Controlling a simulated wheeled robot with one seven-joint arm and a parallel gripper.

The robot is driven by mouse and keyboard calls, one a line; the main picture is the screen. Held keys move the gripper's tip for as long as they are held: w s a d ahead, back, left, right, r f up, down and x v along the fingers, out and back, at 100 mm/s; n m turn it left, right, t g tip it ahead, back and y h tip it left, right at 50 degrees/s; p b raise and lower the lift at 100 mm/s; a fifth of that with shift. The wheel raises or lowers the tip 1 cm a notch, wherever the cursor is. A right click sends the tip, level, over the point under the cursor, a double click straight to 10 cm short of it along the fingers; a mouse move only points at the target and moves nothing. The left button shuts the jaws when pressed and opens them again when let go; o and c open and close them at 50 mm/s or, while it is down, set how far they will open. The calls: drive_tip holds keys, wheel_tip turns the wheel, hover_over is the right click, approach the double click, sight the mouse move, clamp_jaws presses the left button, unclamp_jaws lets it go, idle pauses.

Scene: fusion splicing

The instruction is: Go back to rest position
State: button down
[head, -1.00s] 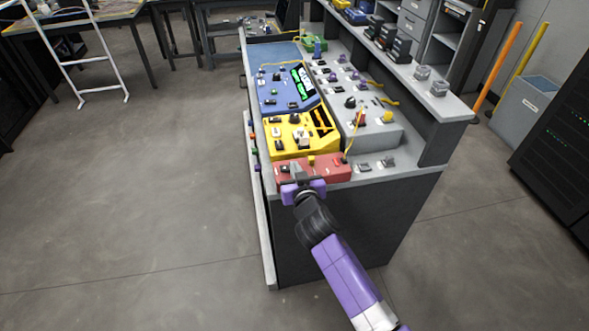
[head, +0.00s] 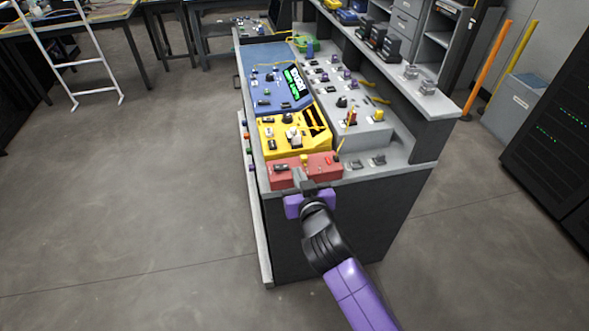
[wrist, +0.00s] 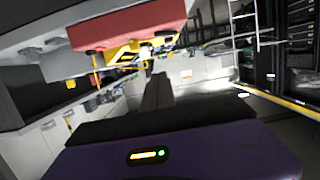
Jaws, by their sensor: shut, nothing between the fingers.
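My gripper (head: 306,186) is in front of the near end of the workbench, just short of the red unit (head: 325,168) in the head view. Its fingers look closed together with nothing between them. The wrist view is tilted; my closed fingers (wrist: 157,92) point out from the dark and purple gripper body, with no object held. The red unit also shows in the wrist view (wrist: 125,24), above and left of the fingers. My arm reaches in from the lower right of the head view.
The bench (head: 340,225) carries a yellow unit (head: 268,132), a blue unit (head: 262,86) with a lit screen, and a grey panel (head: 372,133). A shelf runs along its right side. A dark rack (head: 553,130) stands at the right. The floor left of the bench is clear.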

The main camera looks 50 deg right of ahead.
drive_tip(key=shift+s+a+r, duration=0.1)
drive_tip(key=shift+s+a, duration=0.05)
drive_tip(key=shift+s, duration=0.1)
idle(0.5)
